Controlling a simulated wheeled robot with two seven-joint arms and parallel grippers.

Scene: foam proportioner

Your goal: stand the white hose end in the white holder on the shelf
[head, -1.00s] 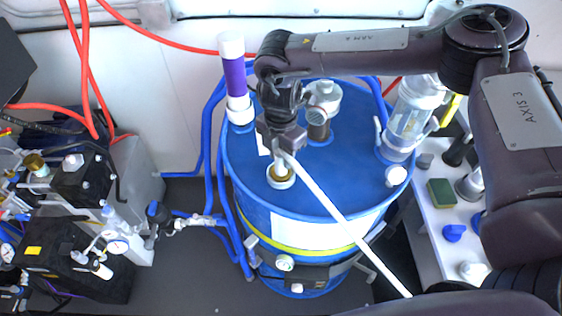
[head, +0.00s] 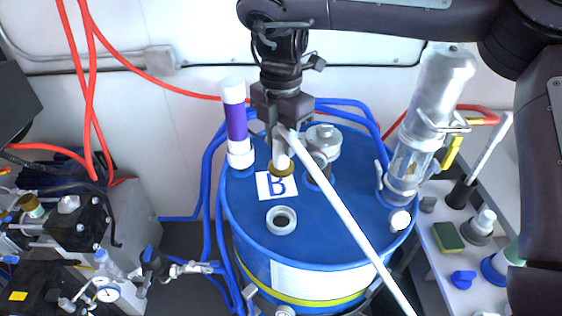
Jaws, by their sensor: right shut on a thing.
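My right gripper (head: 281,124) is shut on the white hose end (head: 281,147), over the blue drum (head: 240,222). The hose end points down, with a brass collar near its lower tip. The white hose (head: 345,221) runs from it down to the right and out of the picture. The drum's round port (head: 282,220) is empty, in front of the hose end. The white shelf (head: 432,247) is at the right. A pale stand (head: 480,228) is on it; I cannot tell whether this is the white holder. My left gripper is not in view.
A purple and white cylinder (head: 236,122), a grey metal fitting (head: 323,140) and a clear cylinder (head: 408,165) stand on the drum. A green sponge (head: 448,237), a blue knob (head: 463,278) and a black stand (head: 461,193) are on the shelf. My right arm covers part of the shelf.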

